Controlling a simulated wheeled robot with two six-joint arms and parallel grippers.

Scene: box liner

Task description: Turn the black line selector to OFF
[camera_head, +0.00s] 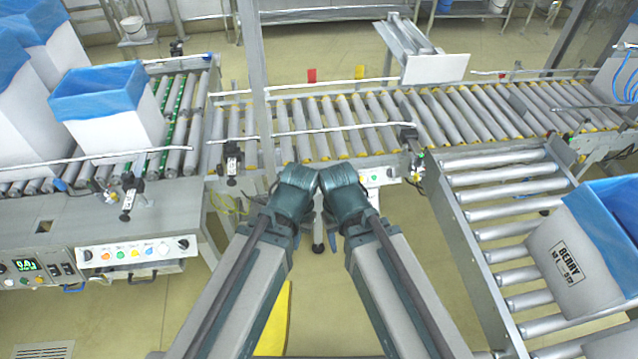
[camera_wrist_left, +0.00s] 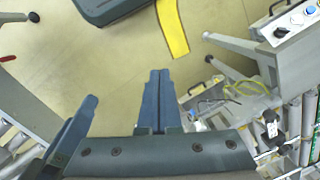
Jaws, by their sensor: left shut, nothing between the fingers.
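A white control strip (camera_head: 138,252) with coloured buttons is on the front of the left machine in the head view. It has a dark knob (camera_head: 183,243) at its right end and another (camera_head: 88,255) at its left end. Which is the line selector, and its setting, I cannot read. The left wrist view shows a panel with a black knob (camera_wrist_left: 281,32) at the top right. My left gripper (camera_wrist_left: 160,74) is shut and empty, well away from that panel. A similar blue-grey finger shape (camera_wrist_left: 78,125) beside it looks like part of my right gripper; its jaw state is unclear.
Roller conveyors (camera_head: 350,125) run across the back. A blue-lined box (camera_head: 110,115) stands on the left conveyor and a BERRY box (camera_head: 580,250) on the right one. A second small panel (camera_head: 378,176) is under the middle conveyor. Open floor (camera_head: 130,325) lies before the left machine.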

